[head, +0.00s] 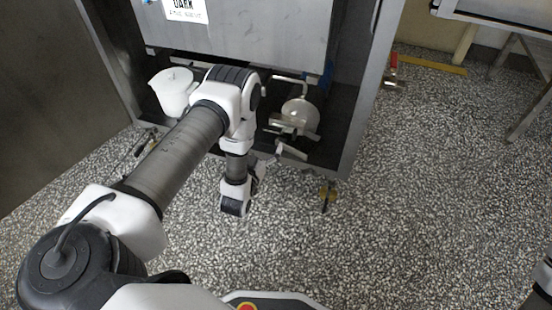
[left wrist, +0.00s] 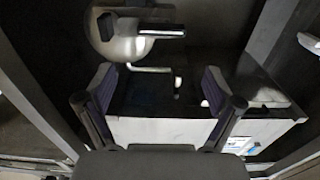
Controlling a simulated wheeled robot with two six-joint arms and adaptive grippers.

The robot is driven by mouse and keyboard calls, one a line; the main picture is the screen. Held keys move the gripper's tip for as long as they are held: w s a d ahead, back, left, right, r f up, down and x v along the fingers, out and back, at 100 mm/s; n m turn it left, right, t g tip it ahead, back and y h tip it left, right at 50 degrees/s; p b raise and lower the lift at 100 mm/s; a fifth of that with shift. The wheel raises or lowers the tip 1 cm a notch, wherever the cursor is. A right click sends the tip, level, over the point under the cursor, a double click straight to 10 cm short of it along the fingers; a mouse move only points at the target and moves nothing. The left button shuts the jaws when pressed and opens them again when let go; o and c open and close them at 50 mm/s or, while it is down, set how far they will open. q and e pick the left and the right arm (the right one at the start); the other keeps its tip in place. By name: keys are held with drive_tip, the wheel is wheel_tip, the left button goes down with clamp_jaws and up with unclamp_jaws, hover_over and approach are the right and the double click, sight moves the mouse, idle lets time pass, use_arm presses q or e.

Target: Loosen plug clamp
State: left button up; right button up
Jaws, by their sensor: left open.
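The plug clamp (head: 293,128) is a pale metal bar across a round metal plug (head: 300,110), under the steel machine at centre right. In the left wrist view, the clamp bar (left wrist: 160,31) and the round plug (left wrist: 118,42) show at the top, beyond my fingertips. My left gripper (head: 266,162) is below and left of the clamp in the head view, partly hidden by my wrist. In the left wrist view, my left gripper (left wrist: 158,75) has its fingers spread wide with nothing held between them. My right gripper is not seen.
The steel machine frame (head: 366,85) bounds the space on the right. A valve with a red handle (head: 393,67) sticks out beyond it. The speckled floor (head: 420,200) is clear at right.

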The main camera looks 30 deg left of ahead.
sight(271, 131)
use_arm(q)
drive_tip(key=b+x, duration=0.1)
drive_tip(key=x, duration=0.1)
drive_tip(key=f+b+x, duration=0.1)
drive_tip(key=x, duration=0.1)
drive_tip(key=b+x, duration=0.1)
drive_tip(key=x, duration=0.2)
drive_tip(key=shift+f+b, duration=0.35)
drive_tip(key=shift+b, duration=0.05)
drive_tip(key=shift+w+a+r, duration=0.1)
drive_tip(key=shift+w, duration=0.15)
drive_tip(key=shift+r, duration=0.1)
drive_tip(key=c, duration=1.1)
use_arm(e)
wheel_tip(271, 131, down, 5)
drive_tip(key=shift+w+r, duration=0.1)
